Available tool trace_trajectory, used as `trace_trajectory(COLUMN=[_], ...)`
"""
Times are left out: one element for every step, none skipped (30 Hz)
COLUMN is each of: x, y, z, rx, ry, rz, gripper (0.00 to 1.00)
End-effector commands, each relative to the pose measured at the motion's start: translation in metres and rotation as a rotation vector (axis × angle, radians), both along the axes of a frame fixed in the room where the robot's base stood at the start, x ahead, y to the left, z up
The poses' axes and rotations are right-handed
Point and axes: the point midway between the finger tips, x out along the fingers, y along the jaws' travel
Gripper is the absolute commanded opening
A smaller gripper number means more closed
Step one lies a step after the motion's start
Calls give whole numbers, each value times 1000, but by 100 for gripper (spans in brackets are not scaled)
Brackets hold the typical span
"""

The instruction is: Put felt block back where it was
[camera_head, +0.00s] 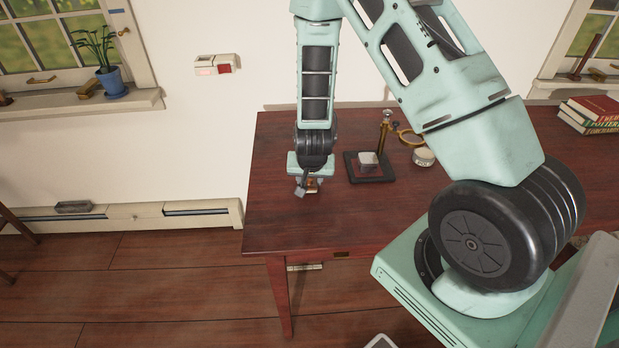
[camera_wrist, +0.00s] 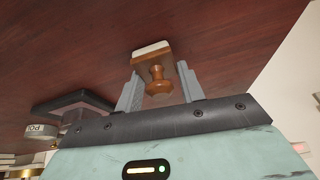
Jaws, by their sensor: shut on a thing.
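The felt block (camera_wrist: 152,58) is a small brown wooden block with a turned knob and a pale felt face. In the wrist view it sits between the two grey fingers of my gripper (camera_wrist: 158,88), which is shut on it, with the knob towards the camera and the felt face away. In the head view my gripper (camera_head: 306,186) is over the left part of the red-brown table (camera_head: 350,220), and a bit of the block (camera_head: 314,184) shows between the fingers. I cannot tell whether the felt touches the tabletop.
Books (camera_head: 590,115) lie far right. The front left tabletop is clear.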

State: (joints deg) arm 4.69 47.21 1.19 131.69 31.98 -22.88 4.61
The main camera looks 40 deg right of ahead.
Motion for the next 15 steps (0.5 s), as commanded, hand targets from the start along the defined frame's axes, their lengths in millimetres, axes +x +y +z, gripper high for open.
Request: trace_trajectory(x=[0,0,0,0,0,0,0,-1,-1,-1,-1,-1,-1,-1,-1], y=[0,0,0,0,0,0,0,0,-1,-1,-1,-1,-1,-1,-1], z=[-2,-4,-4,-3,-3,-3,-3,-3,-3,-3,-3,-3,-3,-3,-1], rx=[0,0,0,0,0,-1,-1,-1,0,0,0,0,0,0,0], ry=[0,0,0,0,0,1,1,1,2,2,2,2,2,2,2], rz=[0,0,0,0,0,0,0,0,-2,-2,-2,-2,-2,-2,-2], gripper=[14,14,41,50,58,60,60,60,60,60,60,60,60,60,60])
